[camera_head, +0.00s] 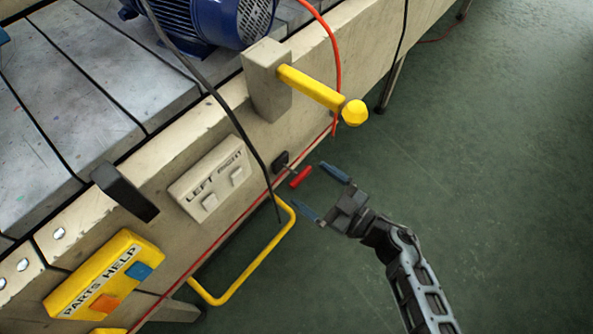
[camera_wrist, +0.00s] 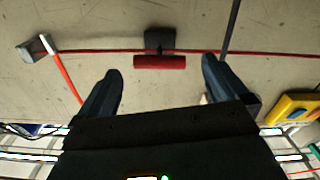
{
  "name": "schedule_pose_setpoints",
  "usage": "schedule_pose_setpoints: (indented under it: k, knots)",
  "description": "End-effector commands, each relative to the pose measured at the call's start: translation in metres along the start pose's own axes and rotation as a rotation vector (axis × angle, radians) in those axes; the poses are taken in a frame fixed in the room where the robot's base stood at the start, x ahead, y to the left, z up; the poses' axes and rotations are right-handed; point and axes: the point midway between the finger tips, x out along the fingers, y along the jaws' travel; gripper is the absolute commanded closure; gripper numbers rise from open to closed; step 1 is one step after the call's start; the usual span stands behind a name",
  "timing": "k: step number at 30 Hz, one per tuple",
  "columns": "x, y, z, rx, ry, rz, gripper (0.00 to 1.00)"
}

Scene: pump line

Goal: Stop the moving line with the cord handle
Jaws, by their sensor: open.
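The cord handle (camera_head: 300,177) is a short red bar on a dark mount on the side of the line. A thin red cord (camera_head: 228,213) runs along the side panel to it. In the wrist view the red handle (camera_wrist: 160,62) lies ahead, centred between my two fingers. My gripper (camera_head: 320,194) is open, with bluish fingertips close to the handle but apart from it. In the wrist view my gripper (camera_wrist: 162,85) is empty. The line's slatted bed (camera_head: 90,70) carries a blue motor or pump (camera_head: 225,20).
A yellow lever (camera_head: 310,87) sticks out above the handle. A LEFT/RIGHT switch box (camera_head: 210,178), a yellow PARTS HELP box (camera_head: 103,276) and a yellow tube loop (camera_head: 250,265) are on the left. A dark cable hangs near the handle. The green floor (camera_head: 490,170) is open to the right.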

Motion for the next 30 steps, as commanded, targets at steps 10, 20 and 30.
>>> schedule_pose_setpoints:
  k: [10,20,30]
  knots:
    - [0.05,0.0,0.0,0.0,0.002,0.001,0.0]
    - [0.059,0.0,0.0,-0.001,0.0,0.001,0.0]
    - [0.059,0.0,0.0,-0.001,0.001,0.001,0.24]
